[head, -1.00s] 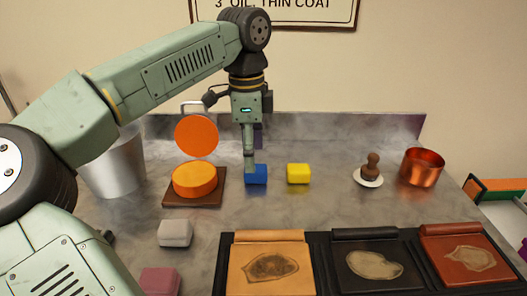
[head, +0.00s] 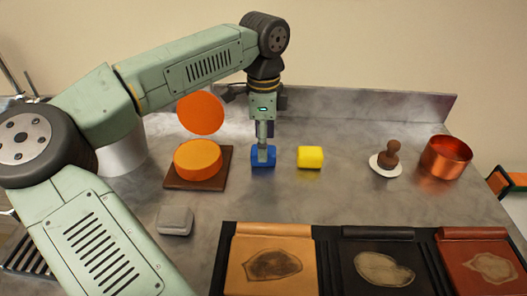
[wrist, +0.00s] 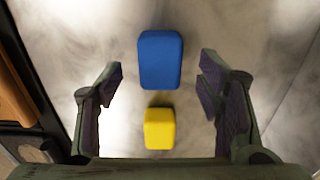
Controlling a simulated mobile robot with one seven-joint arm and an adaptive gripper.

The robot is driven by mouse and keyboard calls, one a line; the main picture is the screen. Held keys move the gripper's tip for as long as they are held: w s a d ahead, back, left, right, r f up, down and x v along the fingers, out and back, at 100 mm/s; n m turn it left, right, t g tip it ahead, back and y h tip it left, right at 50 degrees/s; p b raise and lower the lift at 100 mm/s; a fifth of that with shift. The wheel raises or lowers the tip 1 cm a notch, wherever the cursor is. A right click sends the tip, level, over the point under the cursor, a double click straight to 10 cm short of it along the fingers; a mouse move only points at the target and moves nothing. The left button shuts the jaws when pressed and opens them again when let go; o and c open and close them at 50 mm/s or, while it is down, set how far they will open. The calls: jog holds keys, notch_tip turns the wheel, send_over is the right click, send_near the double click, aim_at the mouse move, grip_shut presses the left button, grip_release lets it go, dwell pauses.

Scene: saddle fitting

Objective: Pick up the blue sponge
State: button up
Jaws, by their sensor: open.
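The blue sponge (head: 264,157) lies on the grey counter, just left of the yellow sponge. My gripper (head: 264,153) points down over it in the head view and hides part of it. In the wrist view the blue sponge (wrist: 160,60) lies between and a little beyond the fingertips of my open gripper (wrist: 160,75). There is a gap on each side and neither finger touches it. The exact height of the fingertips above the counter is hard to tell.
The yellow sponge (head: 310,157) lies close by on the right. An orange round tin (head: 198,160) with its lid raised stands on a brown board (head: 222,180) at left. A grey block (head: 175,220), leather panels (head: 270,230), a brown-handled dauber (head: 390,153) and a copper pot (head: 446,157) lie around.

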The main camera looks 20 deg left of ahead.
jog(key=shift+f+p, duration=0.35)
jog(key=shift+f, duration=1.3)
jog(key=shift+c, duration=0.2)
jog(key=c, duration=1.1)
jog(key=shift+r, duration=0.1)
